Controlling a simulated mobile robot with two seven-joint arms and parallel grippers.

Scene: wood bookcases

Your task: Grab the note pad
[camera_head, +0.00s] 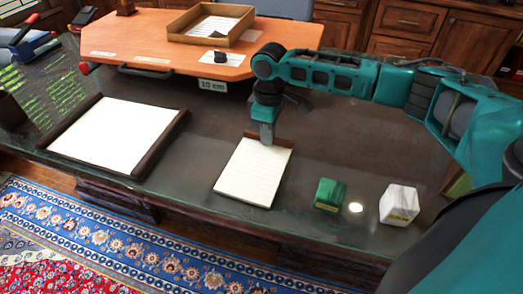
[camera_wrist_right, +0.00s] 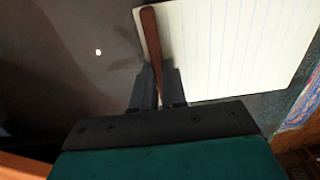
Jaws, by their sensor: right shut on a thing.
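The note pad (camera_head: 252,173) is a lined cream pad with a brown binding strip along its far edge. It lies on the dark desk top in the head view, near the front edge. My right gripper (camera_head: 267,137) points down at the pad's bound edge. In the right wrist view the fingers (camera_wrist_right: 158,90) stand on either side of the brown strip and are shut on it, with the lined page (camera_wrist_right: 235,50) spreading to the right. I cannot tell whether the pad is lifted off the desk. My left gripper is not in view.
A desk blotter with white paper (camera_head: 115,135) lies to the left. A green box (camera_head: 330,194) and a white cube (camera_head: 399,204) stand to the right. Behind is an orange board (camera_head: 150,45) with a wooden tray (camera_head: 245,37). Dark desk surface (camera_head: 335,140) is bare around the pad.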

